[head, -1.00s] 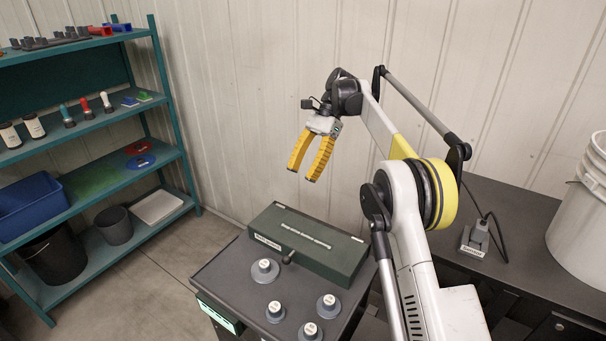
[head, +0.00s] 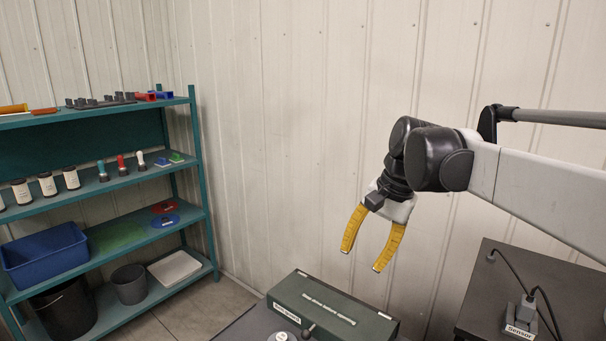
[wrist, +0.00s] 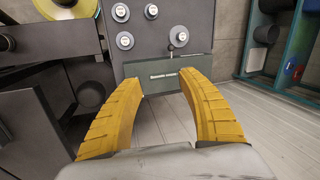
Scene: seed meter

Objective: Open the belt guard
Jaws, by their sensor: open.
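The belt guard, a dark green box with a pale strip along its top and a small label at its left end, is at the bottom of the head view (head: 318,292). A dark knobbed handle (head: 309,330) stands at its near side. In the wrist view the green box (wrist: 190,65) lies beyond my fingers, with the handle (wrist: 171,47) at its far edge. My gripper (head: 362,260), with two yellow fingers, is open and empty. It hangs above the box, apart from it, and also shows in the wrist view (wrist: 158,80).
Several round grey labelled knobs (wrist: 125,40) sit on the dark bench top beside the box. A teal shelf (head: 150,229) with bins and bottles stands at the left. A dark table (head: 500,265) with a cabled sensor block (head: 521,318) is at the right. A ribbed wall stands behind.

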